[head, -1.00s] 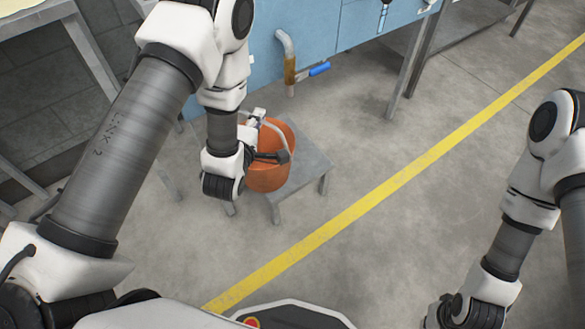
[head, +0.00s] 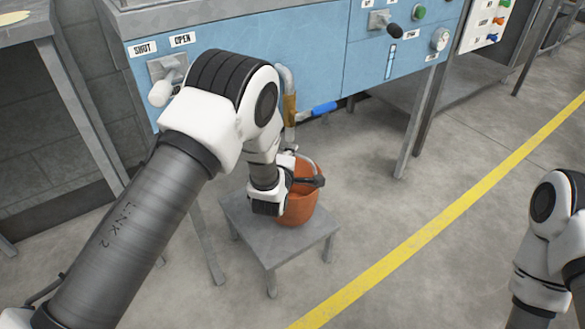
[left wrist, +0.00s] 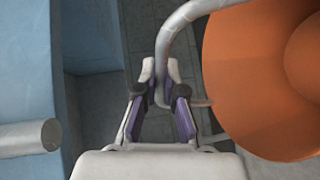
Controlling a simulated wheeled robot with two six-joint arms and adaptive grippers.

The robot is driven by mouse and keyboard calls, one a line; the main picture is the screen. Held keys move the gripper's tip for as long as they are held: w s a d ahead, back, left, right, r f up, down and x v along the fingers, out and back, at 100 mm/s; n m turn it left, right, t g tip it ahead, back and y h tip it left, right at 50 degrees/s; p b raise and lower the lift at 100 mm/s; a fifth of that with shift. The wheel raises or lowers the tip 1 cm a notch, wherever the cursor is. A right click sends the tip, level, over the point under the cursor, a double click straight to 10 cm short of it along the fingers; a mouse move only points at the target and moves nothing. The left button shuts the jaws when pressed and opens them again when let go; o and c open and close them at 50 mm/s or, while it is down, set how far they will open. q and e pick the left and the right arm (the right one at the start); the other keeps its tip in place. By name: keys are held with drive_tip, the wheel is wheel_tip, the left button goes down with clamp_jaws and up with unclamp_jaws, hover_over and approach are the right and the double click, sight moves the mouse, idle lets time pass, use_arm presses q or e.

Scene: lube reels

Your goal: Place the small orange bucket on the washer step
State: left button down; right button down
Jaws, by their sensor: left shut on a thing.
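The small orange bucket (head: 298,207) hangs upright from its curved grey handle, and it also shows at the right in the left wrist view (left wrist: 238,85). My left gripper (head: 308,182) is shut on the handle (left wrist: 178,28), with the bucket beside the fingers. The washer step (head: 262,245) is a low grey metal stool in front of the blue washer. The bucket appears over the step's top; I cannot tell whether its base touches it. My left wrist hides part of the bucket's left side. My right gripper is out of view; only its arm shows.
The blue washer (head: 335,50) stands behind the step. Its drain pipe (head: 290,105) with a blue-handled valve (head: 324,108) comes down close behind the bucket. A grey table (head: 70,110) stands at left. The floor right of the step is clear, with a yellow line (head: 440,218).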

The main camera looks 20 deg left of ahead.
use_arm(q)
drive_tip(key=f+b, duration=0.2)
drive_tip(key=f, duration=0.1)
drive_tip(key=shift+w+d+f, duration=0.15)
drive_tip(key=shift+w+f, duration=0.05)
drive_tip(key=shift+w, duration=0.15)
drive_tip(key=c, duration=1.7)
unclamp_jaws()
drive_tip(key=shift+f, duration=0.2)
drive_tip(key=o, duration=0.4)
drive_tip(key=p+v, duration=0.4)
drive_tip(key=v, duration=0.8)
drive_tip(key=shift+s+r, duration=0.1)
drive_tip(key=shift+r, duration=0.05)
